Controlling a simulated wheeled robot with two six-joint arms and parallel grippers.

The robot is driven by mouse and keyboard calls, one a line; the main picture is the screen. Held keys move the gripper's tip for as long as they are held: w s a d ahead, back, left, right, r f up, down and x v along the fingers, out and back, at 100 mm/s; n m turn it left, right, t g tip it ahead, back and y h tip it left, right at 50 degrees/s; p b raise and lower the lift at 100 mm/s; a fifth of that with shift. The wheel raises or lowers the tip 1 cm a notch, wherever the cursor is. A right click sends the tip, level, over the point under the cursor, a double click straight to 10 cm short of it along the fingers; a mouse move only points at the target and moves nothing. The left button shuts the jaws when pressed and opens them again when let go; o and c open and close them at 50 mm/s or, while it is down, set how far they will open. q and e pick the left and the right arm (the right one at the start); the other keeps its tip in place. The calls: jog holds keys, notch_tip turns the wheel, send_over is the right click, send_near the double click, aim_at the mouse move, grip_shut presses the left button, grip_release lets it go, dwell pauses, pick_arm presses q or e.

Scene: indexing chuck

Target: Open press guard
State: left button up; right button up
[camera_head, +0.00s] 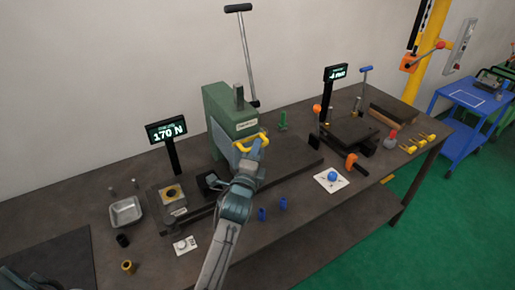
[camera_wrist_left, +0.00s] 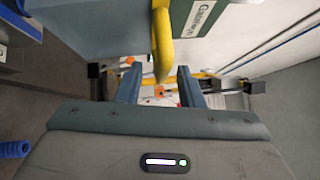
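The green press (camera_head: 225,115) stands at the middle of the bench, with a long black-tipped lever above it. The yellow guard handle (camera_head: 251,141) is on its front. My left gripper (camera_head: 256,150) is at this handle, and the arm partly hides the press front. In the left wrist view the handle (camera_wrist_left: 162,45) comes down between the two fingers, with gaps on both sides. The gripper (camera_wrist_left: 160,88) is open; I cannot tell whether a finger touches the handle. A blue-grey panel (camera_wrist_left: 95,25) lies beside the handle. My right gripper is not in view.
A display reading 170 N (camera_head: 166,129), a metal tray (camera_head: 125,211) and a fixture block (camera_head: 172,195) stand left of my arm. Blue cylinders (camera_head: 283,203) and a white card with a blue ball (camera_head: 331,178) lie to the right. A blue cart (camera_head: 470,97) stands beyond the bench.

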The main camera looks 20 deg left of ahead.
pick_arm(q)
jog(key=s+d+f+b, duration=0.1)
jog(key=s, duration=0.7)
jog(key=shift+s, duration=0.3)
